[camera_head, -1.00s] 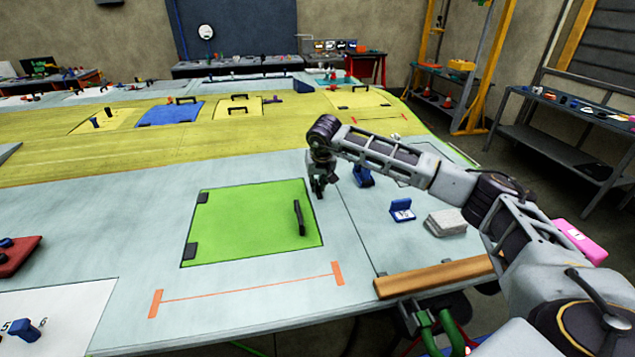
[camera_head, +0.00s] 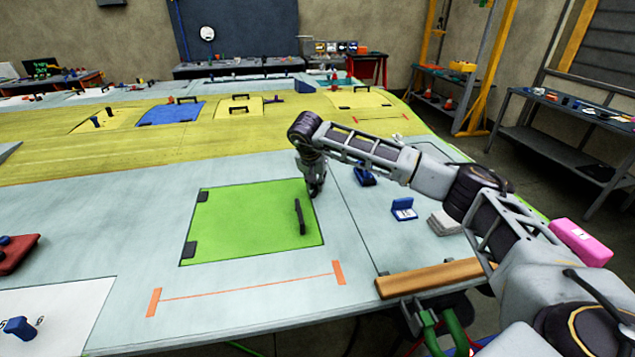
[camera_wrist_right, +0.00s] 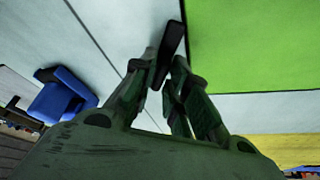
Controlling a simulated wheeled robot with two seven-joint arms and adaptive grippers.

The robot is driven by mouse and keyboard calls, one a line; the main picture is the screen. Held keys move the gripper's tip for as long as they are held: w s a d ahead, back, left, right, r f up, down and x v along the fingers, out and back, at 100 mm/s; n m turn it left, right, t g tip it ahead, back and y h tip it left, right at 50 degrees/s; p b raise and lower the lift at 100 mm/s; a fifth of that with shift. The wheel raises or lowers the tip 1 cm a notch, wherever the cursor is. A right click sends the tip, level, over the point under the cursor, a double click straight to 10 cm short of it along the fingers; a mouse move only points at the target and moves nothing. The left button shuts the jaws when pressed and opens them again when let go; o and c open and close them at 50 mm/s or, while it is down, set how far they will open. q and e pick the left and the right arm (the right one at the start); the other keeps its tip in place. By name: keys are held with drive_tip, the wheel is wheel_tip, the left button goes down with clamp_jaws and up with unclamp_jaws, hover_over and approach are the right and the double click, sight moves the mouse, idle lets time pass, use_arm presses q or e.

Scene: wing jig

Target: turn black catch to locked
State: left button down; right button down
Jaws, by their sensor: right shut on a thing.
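The green panel (camera_head: 245,225) is set in the pale blue wing skin, with black hinges on its left side and a black bar handle (camera_head: 300,216) near its right side. My right gripper (camera_head: 315,190) is down at the panel's right edge. In the right wrist view, the black catch (camera_wrist_right: 173,42) lies beside the green panel's edge (camera_wrist_right: 240,50), roughly along it and slightly tilted. The fingertips (camera_wrist_right: 163,72) are shut on the catch's near end. In the head view the gripper hides the catch. My left gripper is not in view.
A blue block (camera_head: 364,176) stands right of the gripper; it also shows in the right wrist view (camera_wrist_right: 62,95). A blue bracket (camera_head: 403,209) and a pale stack (camera_head: 445,222) lie further right. A wooden bar (camera_head: 435,278) runs along the front edge.

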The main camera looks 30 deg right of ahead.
drive_tip(key=m, duration=0.2)
drive_tip(key=m+g, duration=0.1)
drive_tip(key=m+h, duration=0.1)
drive_tip(key=m, duration=0.1)
drive_tip(key=shift+w+a+r+m+g, duration=0.1)
drive_tip(key=shift+w+a+m+g, duration=0.05)
drive_tip(key=shift+w+m+g, duration=0.2)
drive_tip(key=m+g+p, duration=0.1)
drive_tip(key=m, duration=0.3)
drive_tip(key=shift+w+g, duration=0.1)
drive_tip(key=shift+g, duration=0.25)
drive_tip(key=shift+w+m+g, duration=0.1)
drive_tip(key=shift+m+g, duration=0.3)
drive_tip(key=shift+m, duration=0.75)
drive_tip(key=c, duration=1.5)
unclamp_jaws()
